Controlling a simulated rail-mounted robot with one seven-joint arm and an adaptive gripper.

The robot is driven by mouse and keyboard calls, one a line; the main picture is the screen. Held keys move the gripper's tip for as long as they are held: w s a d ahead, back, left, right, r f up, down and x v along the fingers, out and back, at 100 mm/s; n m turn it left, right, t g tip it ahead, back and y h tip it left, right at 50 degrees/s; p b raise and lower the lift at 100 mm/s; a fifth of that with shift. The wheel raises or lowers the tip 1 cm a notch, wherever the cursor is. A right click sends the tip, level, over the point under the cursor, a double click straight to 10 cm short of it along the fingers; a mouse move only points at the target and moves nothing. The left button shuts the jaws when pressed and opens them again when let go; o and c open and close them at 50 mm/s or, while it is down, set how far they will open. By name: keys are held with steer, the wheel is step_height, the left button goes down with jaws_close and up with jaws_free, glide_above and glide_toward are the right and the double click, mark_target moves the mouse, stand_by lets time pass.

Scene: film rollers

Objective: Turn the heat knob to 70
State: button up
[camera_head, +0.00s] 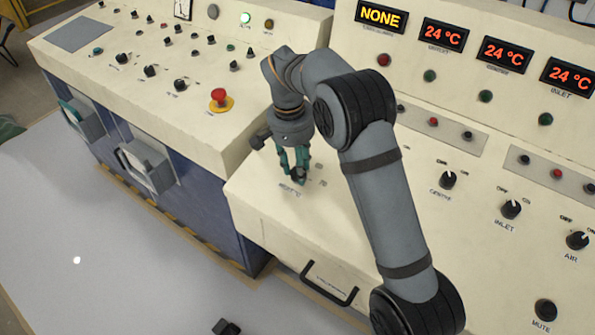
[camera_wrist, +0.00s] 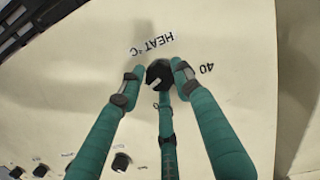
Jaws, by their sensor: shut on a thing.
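The black heat knob (camera_wrist: 158,74) sits on the cream panel in the wrist view, beside the upside-down "HEAT °C" label (camera_wrist: 153,44). The number 40 (camera_wrist: 206,68) is printed to its right; I see no 70 mark clearly, and the knob's pointer direction cannot be told. In the head view my gripper (camera_head: 296,174) points down onto the panel, and the knob is mostly hidden by the fingers.
Right of my arm are the centre knob (camera_head: 447,180), inlet knob (camera_head: 511,209), air knob (camera_head: 577,240) and mute button (camera_head: 545,309). Above, one display (camera_head: 381,16) reads NONE; three others read 24 °C. A red emergency button (camera_head: 220,98) stands on the left console.

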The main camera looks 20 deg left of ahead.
mark_target(293, 174)
steer(key=shift+s+f+m+b, duration=0.15)
steer(key=shift+s+m+b, duration=0.2)
steer(key=shift+m, duration=0.35)
steer(key=o, duration=1.1)
steer(key=shift+w+a, duration=0.1)
steer(key=shift+w+r, duration=0.1)
steer(key=shift+r, duration=0.1)
steer(key=shift+r, duration=0.35)
steer(key=r, duration=1.1)
steer(key=shift+s+a, duration=0.3)
steer(key=shift+s, duration=0.05)
